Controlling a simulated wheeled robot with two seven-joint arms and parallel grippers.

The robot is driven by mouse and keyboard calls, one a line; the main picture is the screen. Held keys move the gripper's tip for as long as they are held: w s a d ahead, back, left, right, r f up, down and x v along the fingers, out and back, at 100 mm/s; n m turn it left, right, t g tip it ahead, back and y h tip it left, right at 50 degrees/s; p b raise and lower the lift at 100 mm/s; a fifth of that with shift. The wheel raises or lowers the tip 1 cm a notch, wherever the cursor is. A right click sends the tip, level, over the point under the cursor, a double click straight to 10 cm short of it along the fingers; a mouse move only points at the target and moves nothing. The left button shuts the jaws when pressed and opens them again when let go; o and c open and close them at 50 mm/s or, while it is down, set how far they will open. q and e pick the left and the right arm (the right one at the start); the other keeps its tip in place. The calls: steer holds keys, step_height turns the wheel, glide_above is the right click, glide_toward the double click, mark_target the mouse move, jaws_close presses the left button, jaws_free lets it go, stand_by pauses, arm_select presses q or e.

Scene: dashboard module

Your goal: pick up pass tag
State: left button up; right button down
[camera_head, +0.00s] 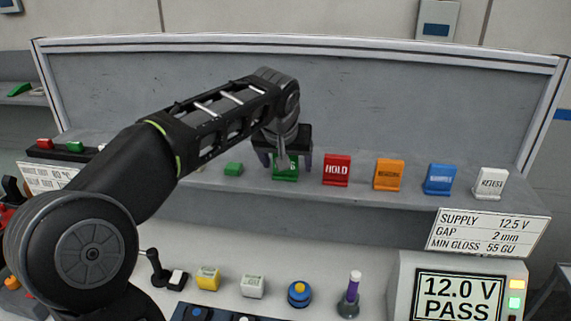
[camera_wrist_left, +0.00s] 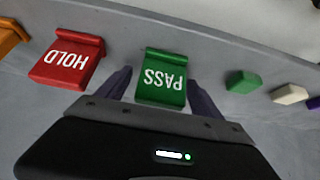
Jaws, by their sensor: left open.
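The pass tag is a green block marked PASS. It stands on the shelf in the head view (camera_head: 286,174), partly hidden by my left gripper, and shows clearly in the left wrist view (camera_wrist_left: 161,80). My left gripper (camera_head: 284,165) is open above and around it. In the left wrist view one finger of the gripper (camera_wrist_left: 160,85) is on each side of the tag, with a visible gap on both sides. Whether the fingers touch the shelf cannot be told. My right gripper is not in view.
The red HOLD tag (camera_head: 337,170) stands close to the right of the pass tag. Orange (camera_head: 389,174), blue (camera_head: 440,179) and white (camera_head: 491,183) tags continue the row. A small green block (camera_head: 233,169) is to the left. A display (camera_head: 460,297) reads 12.0 V PASS.

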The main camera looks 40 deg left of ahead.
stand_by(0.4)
arm_select(q)
steer(key=c, duration=1.4)
steer(key=shift+r, duration=0.1)
steer(key=shift+c, duration=0.2)
step_height(320, 180, up, 10)
steer(key=shift+b, duration=0.3)
